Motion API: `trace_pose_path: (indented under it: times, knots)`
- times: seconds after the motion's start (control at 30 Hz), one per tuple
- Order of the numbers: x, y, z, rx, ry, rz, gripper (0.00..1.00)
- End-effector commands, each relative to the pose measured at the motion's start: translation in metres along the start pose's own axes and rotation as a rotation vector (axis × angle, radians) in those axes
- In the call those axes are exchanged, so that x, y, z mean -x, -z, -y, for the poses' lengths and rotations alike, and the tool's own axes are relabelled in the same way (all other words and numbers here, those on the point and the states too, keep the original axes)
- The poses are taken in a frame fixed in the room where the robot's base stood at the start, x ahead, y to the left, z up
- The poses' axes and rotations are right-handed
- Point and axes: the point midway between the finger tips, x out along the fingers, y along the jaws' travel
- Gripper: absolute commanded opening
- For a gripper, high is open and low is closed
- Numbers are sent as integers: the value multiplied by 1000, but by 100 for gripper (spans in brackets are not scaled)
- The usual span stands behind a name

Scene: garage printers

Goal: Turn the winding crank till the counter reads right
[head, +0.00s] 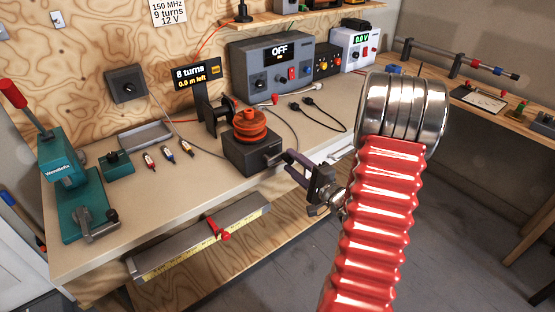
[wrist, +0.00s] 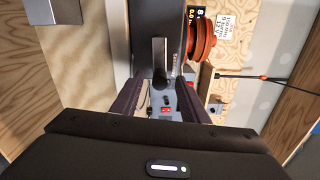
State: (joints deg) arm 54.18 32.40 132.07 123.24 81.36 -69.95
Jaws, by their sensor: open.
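The winder (head: 248,158) is a dark box on the bench with an orange coil (head: 250,127) on top. The counter (head: 196,77) reads 8 turns and 0.0 m left. The pinned note (head: 169,11) reads 150 MHz, 9 turns, 12 V. The winding crank (head: 272,158) is a grey part at the winder's right side, partly hidden. My gripper (head: 288,163) is open just right of it. In the wrist view a grey bar, seemingly the crank (wrist: 160,55), lies ahead between the open fingers (wrist: 163,80); I cannot tell whether they touch it.
A power supply (head: 272,65) showing OFF stands behind, with cables in front. A teal press (head: 75,180) and several small tools lie left. A steel ruler bar (head: 200,240) with a red slider runs along the bench front. Open floor lies right.

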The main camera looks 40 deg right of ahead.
Motion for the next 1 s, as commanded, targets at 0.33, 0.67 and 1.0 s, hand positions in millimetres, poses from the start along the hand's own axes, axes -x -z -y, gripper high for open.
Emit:
trace_pose_path:
  times: [0.33, 0.67, 1.0]
  knots:
    - [8, 0, 0, 0, -1, 1, 41]
    - [22, 0, 0, 0, -1, 0, 41]
    - [36, 0, 0, 0, 0, 0, 41]
